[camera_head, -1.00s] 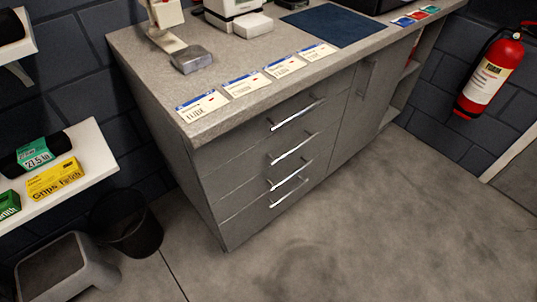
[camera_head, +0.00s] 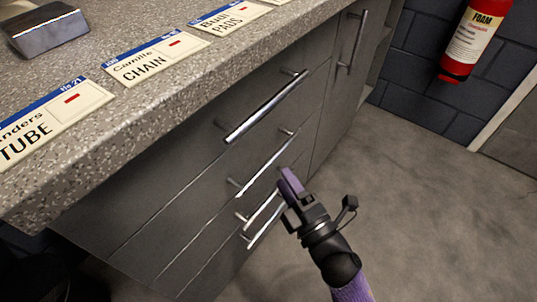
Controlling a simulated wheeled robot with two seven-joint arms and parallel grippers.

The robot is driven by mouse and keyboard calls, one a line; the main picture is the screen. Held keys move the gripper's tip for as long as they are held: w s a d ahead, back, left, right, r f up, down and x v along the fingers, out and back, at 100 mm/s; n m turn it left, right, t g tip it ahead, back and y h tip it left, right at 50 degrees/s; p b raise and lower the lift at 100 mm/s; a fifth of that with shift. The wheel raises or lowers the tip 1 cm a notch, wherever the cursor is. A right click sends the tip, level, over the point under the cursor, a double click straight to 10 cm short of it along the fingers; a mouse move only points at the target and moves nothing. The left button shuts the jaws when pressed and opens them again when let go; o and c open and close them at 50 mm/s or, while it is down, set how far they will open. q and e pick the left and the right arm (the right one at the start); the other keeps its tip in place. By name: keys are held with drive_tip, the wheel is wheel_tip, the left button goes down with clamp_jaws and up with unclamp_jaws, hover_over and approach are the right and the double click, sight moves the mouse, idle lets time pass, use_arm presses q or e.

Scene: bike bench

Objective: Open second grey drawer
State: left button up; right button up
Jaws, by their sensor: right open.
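A grey drawer unit under the bench has several stacked drawers with silver bar handles. The second grey drawer (camera_head: 205,196) has its handle (camera_head: 265,165) below the top drawer's handle (camera_head: 265,107). All the drawers look shut. My right gripper (camera_head: 287,196) is open, with a purple finger pointing up and left. It appears just right of the second handle and partly overlaps the right end of the third handle (camera_head: 259,211). I cannot tell whether it touches either. My left gripper is not in view.
Name cards, including one reading CHAIN (camera_head: 152,62), and a grey metal block (camera_head: 45,31) lie on the speckled worktop (camera_head: 150,125). A cabinet door (camera_head: 335,90) adjoins the drawers. A red extinguisher (camera_head: 474,40) hangs on the wall. The floor (camera_head: 440,210) at right is clear.

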sight(272, 158)
drive_tip(key=b+x, duration=0.1)
drive_tip(key=x, duration=0.5)
drive_tip(key=shift+f, duration=0.15)
clamp_jaws()
idle(0.7)
idle(0.3)
